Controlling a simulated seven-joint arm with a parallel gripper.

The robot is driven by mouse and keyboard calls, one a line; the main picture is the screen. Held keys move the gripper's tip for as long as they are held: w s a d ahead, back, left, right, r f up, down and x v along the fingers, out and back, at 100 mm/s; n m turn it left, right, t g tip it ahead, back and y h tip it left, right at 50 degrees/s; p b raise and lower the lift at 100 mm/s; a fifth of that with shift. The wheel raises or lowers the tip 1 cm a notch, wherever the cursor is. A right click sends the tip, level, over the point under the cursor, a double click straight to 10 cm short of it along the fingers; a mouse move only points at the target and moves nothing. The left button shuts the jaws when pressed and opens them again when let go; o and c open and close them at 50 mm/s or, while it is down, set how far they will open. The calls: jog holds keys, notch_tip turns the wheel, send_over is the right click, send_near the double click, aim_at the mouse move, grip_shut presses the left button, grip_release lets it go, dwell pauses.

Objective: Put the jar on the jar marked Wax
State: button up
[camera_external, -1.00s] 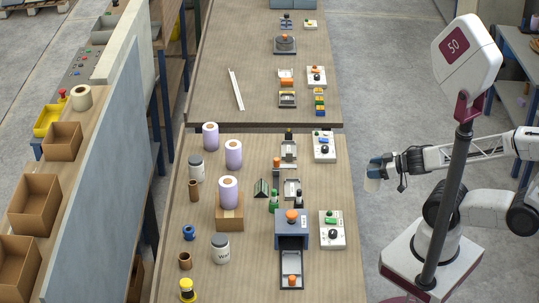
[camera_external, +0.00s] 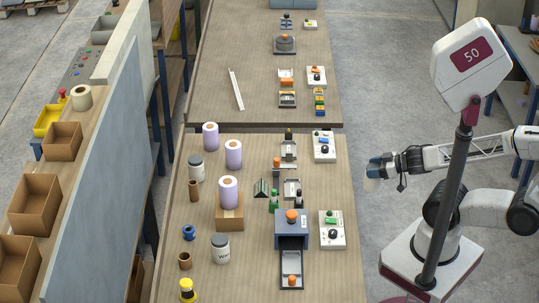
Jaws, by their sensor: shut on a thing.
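The jar marked Wax (camera_external: 221,249) stands upright near the front of the near bench, with a dark lid and a white label. Another pale jar (camera_external: 196,168) with a dark lid stands further back at the bench's left edge, its label unreadable. My gripper (camera_external: 375,169) is off the right side of the bench, over the floor and well away from both jars. It is shut on a small pale thing, mostly hidden and too small to identify. The fingers are hard to make out.
Purple rolls (camera_external: 233,154) stand near the jars, one on a brown box (camera_external: 230,218). A blue spool (camera_external: 189,232), a brown cup (camera_external: 185,260) and a yellow-topped item (camera_external: 187,290) are left of the Wax jar. A blue machine (camera_external: 291,228) stands right of it.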

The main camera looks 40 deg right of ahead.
jog(key=shift+w+a+r+n+y, duration=0.3)
jog(key=shift+w+a+r+y, duration=0.1)
jog(key=shift+a+r, duration=0.15)
jog(key=w+a+r+n+g+y, duration=0.2)
jog(key=w+a+r+n+g, duration=0.1)
jog(key=a, duration=0.4)
jog(key=w+a+r+n+g+y, duration=0.2)
jog(key=a+r, duration=0.2)
jog(key=a, duration=0.3)
jog(key=w+a+r+n+g+y, duration=0.2)
jog(key=w+a+r+n+g, duration=0.1)
jog(key=a, duration=0.4)
jog(key=s+a+n+g, duration=0.1)
jog(key=a+n+g, duration=0.7)
jog(key=a, duration=1.7)
jog(key=shift+s+f+g+h, duration=0.15)
jog(key=shift+f+g+h, duration=0.25)
jog(key=shift+f+g, duration=0.1)
jog(key=w+a+f, duration=0.1)
jog(key=w+a, duration=0.7)
jog(key=a, duration=0.4)
jog(key=shift+w+a+f, duration=0.15)
jog(key=shift+a, duration=0.15)
